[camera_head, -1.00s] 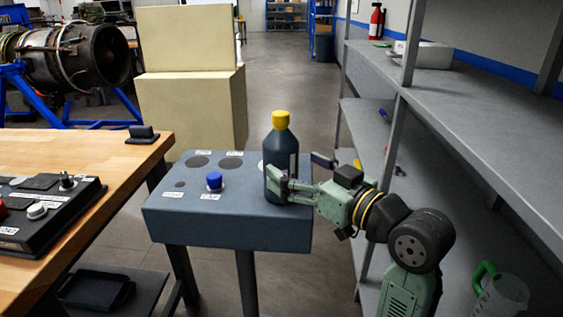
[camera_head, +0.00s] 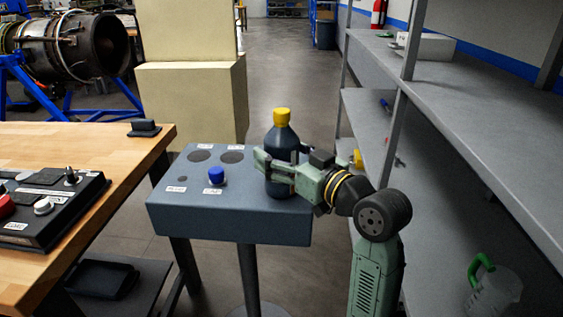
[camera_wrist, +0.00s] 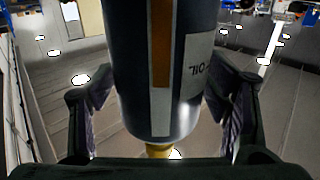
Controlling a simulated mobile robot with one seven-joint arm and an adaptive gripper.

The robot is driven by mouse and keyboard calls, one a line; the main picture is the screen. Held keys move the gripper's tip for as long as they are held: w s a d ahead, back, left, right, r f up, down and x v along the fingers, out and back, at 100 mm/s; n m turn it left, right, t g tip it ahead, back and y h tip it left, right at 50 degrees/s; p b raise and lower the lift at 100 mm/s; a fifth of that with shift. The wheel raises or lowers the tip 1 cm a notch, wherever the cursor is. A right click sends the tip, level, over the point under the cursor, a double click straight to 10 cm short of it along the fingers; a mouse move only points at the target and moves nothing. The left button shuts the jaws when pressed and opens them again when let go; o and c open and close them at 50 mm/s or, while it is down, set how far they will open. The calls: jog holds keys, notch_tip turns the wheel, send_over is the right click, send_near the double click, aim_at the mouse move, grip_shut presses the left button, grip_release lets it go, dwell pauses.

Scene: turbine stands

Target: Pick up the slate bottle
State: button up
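The slate bottle (camera_head: 283,139) has a yellow cap and stands upright on the right part of the blue-grey stand. My gripper (camera_head: 282,166) reaches it from the right, with one finger across the bottle's front and the other largely hidden behind it. In the wrist view the bottle (camera_wrist: 160,70) appears upside down between the two fingers, with an orange stripe and a white label reading OIL. My gripper there (camera_wrist: 162,110) is open around it, with narrow gaps showing between the pads and the bottle.
The blue-grey stand (camera_head: 230,225) also holds a small blue-capped item (camera_head: 216,175) left of the bottle. A wooden bench (camera_head: 125,150) with a control box (camera_head: 45,210) stands at left. Grey shelving (camera_head: 480,95) rises at right, close to my arm. Pale boxes (camera_head: 195,105) stand behind.

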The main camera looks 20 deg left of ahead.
aim_at(281, 138)
jog(key=c, duration=1.2)
jog(key=shift+r, duration=0.15)
jog(key=shift+r+b, duration=0.45)
jog(key=shift+r, duration=1.15)
jog(key=s+d+b, duration=0.2)
jog(key=s+b, duration=0.2)
jog(key=s, duration=0.3)
jog(key=s+d+r+b, duration=0.1)
jog(key=s+b, duration=0.3)
jog(key=s, duration=0.4)
jog(key=shift+s+d+r, duration=0.25)
jog(key=shift+d, duration=0.15)
